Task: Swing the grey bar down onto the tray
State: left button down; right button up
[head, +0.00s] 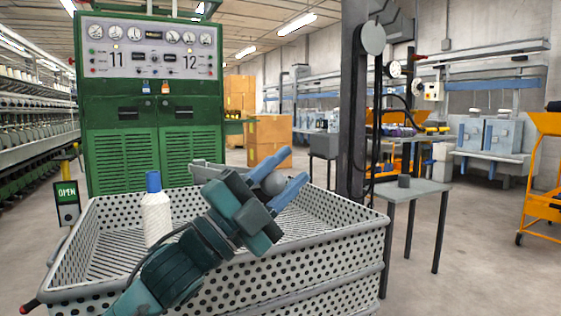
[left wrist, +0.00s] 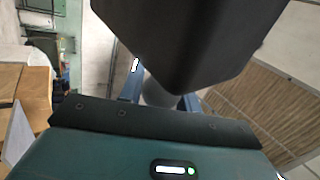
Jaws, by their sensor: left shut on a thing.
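The tray (head: 330,238) is a large whitish perforated crate in front of me. A light grey bar (head: 205,171) shows above its far side, left of my left gripper, and runs behind that gripper. My left gripper (head: 294,166) reaches in from the lower left over the tray, its two blue fingers pointing up and right. It is shut on a rounded grey piece (head: 273,183), which also shows between the fingers in the left wrist view (left wrist: 158,92). The gripper hides whether this piece joins the bar. My right gripper is out of view.
A white yarn cone with a blue top (head: 156,214) stands upright in the tray's left part. A green control cabinet (head: 150,120) stands behind. A small grey table (head: 410,188) and a dark post (head: 352,100) stand right of the tray. Open floor lies further right.

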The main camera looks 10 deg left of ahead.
pick_arm(q)
jog(key=shift+f, duration=0.4)
jog(key=c, duration=1)
grip_release()
jog(key=s+a+f, duration=0.2)
jog(key=s+a, duration=0.8)
jog(key=a, duration=0.2)
jog(key=shift+s+f, duration=0.35)
jog(key=shift+s, duration=0.05)
